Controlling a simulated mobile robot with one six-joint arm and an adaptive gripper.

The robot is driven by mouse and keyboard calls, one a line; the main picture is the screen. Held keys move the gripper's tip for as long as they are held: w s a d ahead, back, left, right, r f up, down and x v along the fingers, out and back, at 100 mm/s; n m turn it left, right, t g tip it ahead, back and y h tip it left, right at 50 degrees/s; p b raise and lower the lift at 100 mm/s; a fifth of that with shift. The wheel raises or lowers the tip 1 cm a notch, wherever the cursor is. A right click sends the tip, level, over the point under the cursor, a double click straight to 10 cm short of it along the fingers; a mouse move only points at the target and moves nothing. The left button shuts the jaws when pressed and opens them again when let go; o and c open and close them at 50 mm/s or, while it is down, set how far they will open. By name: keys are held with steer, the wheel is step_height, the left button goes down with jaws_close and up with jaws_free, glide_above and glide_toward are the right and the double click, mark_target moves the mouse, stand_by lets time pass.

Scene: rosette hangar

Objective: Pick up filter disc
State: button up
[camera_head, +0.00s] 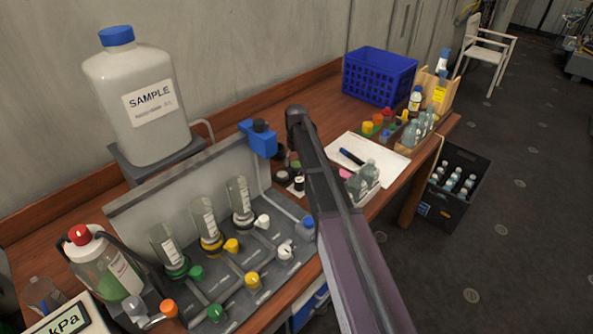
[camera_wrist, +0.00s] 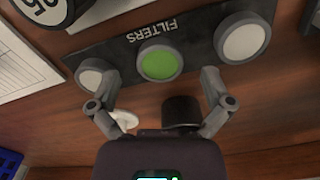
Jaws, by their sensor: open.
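In the wrist view a black strip lettered FILTERS (camera_wrist: 118,50) lies on the wooden table. It holds three round discs in grey rings: a white disc (camera_wrist: 90,79) at left, a green disc (camera_wrist: 159,64) in the middle and a white disc (camera_wrist: 242,42) at right. My gripper (camera_wrist: 160,74) is open and empty, its two fingertips on either side of the green disc. I cannot tell how high they are above it. In the head view my arm hides the gripper and most of the strip.
Close to my fingers are a black cylinder (camera_wrist: 180,111) and a small white item (camera_wrist: 125,119). In the head view a manifold (camera_head: 222,272) with bottles and coloured valves stands at left. A white sheet (camera_head: 383,155), a bottle rack and a blue crate (camera_head: 379,75) are beyond my arm.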

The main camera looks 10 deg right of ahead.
steer(key=shift+f+b, duration=0.35)
steer(key=shift+f, duration=0.25)
steer(key=c, duration=1)
steer(key=shift+r, duration=0.15)
step_height(320, 180, up, 10)
steer(key=p, duration=1)
stand_by(0.5)
step_height(320, 180, up, 11)
steer(key=p, duration=1.2)
glide_above(296, 164)
steer(key=shift+w+d+r, duration=0.1)
steer(key=shift+r, duration=0.05)
